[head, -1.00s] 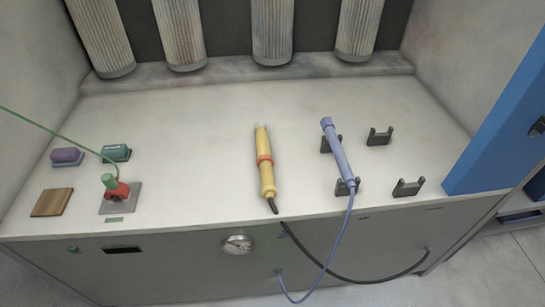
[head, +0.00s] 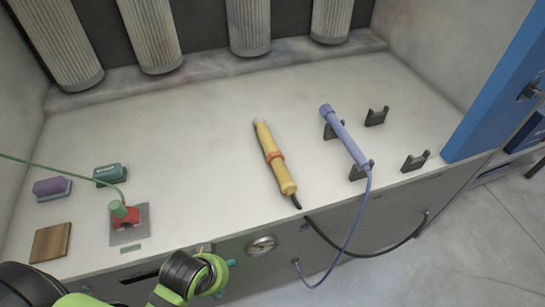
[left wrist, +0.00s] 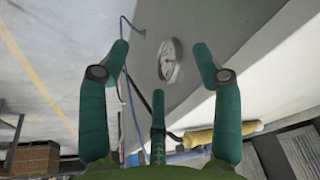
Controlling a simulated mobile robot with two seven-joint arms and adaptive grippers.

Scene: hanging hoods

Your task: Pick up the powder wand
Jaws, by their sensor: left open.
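Two wands are on the pale bench, and I cannot tell from looks alone which is the powder wand. The yellow wand (head: 272,158) with an orange band lies on the bench top, its cord end near the front edge. The blue wand (head: 343,134) rests across two dark cradles, its blue hose hanging over the front. My left gripper (head: 220,268) is low at the bench front, left of both wands and apart from them. In the left wrist view its fingers (left wrist: 161,50) are spread and empty, and the yellow wand (left wrist: 225,133) shows beyond them.
A round gauge (head: 262,246) is on the bench front close to my left gripper. A red and green device (head: 124,214), a purple block (head: 52,187), a teal block (head: 110,175) and a wooden square (head: 50,242) are at left. Empty cradles (head: 415,162) and a blue cabinet (head: 490,90) are at right.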

